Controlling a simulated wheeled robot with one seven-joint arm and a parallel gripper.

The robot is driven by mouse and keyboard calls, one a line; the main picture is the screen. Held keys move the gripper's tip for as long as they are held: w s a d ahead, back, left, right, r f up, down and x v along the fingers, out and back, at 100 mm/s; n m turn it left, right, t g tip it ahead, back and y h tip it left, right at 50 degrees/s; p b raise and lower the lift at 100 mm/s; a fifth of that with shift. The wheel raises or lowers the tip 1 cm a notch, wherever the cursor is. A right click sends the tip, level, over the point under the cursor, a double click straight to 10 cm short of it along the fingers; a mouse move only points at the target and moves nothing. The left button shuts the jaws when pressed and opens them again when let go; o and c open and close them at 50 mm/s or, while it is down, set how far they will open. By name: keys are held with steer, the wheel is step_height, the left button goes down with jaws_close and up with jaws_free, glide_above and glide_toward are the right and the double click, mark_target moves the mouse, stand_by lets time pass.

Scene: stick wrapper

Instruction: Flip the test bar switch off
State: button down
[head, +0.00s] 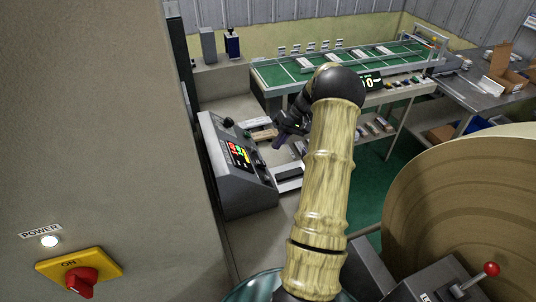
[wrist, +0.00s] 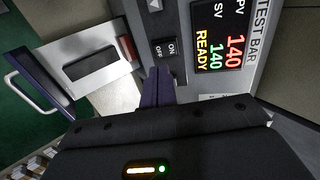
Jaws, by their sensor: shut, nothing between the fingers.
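The test bar control box (head: 245,195) is a grey console with a sloped face in the head view, left of my arm. In the wrist view its face carries the label TEST BAR (wrist: 262,28) and a lit display (wrist: 222,40) reading 140, 140 and READY. A small black switch (wrist: 166,49) marked ON and OFF sits beside the display; which way it is set I cannot tell. My gripper (wrist: 158,74) is shut and empty, its dark fingertips just below the switch in the picture; contact is unclear. In the head view my gripper (head: 279,142) is beside the box's right side.
A metal plate with a dark slot (wrist: 92,66) and a blue-edged part with a white handle (wrist: 20,92) lie left of the switch. A yellow power switch (head: 80,277) with a red knob is on the near wall. A large brown roll (head: 465,200) stands at right.

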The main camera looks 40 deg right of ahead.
mark_target(263, 163)
steer(key=p+x, duration=0.2)
steer(key=x, duration=0.5)
steer(key=shift+p, duration=0.3)
steer(key=shift+w, duration=0.1)
